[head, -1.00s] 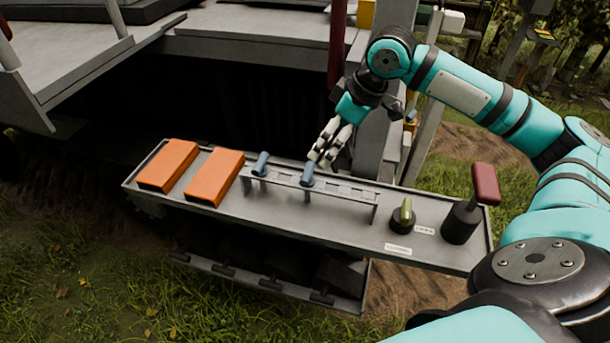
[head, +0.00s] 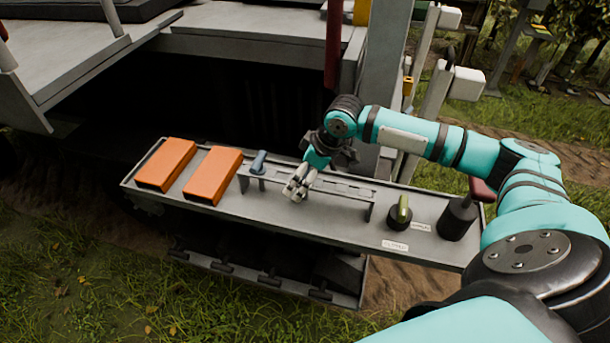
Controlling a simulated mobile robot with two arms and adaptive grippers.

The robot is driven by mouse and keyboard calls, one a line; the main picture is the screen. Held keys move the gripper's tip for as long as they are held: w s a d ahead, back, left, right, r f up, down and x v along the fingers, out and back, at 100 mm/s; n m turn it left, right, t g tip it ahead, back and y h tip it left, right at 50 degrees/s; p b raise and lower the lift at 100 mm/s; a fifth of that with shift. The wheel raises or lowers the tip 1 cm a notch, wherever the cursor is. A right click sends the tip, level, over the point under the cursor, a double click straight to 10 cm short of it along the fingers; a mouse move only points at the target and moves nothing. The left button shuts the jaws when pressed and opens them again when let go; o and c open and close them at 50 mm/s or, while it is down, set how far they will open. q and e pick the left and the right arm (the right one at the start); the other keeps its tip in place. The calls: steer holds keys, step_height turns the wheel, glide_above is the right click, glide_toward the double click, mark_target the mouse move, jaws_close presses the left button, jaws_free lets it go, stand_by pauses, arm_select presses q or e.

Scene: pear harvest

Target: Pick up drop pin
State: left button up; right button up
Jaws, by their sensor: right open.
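A blue-grey pin (head: 258,162) stands in the left part of a narrow slotted rack (head: 352,190) on the grey tray. My right gripper (head: 297,190) is over the rack, a little right of that pin, with its pale fingers pointing down and toward me. It is open. The fingers cover the spot of a second blue pin, so that pin is hidden and I cannot tell whether they touch it. My left gripper is not in view.
A dark red post (head: 333,45) rises behind.

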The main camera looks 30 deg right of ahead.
steer(key=shift+f, duration=0.2)
steer(key=c, duration=1)
steer(key=shift+c, duration=0.4)
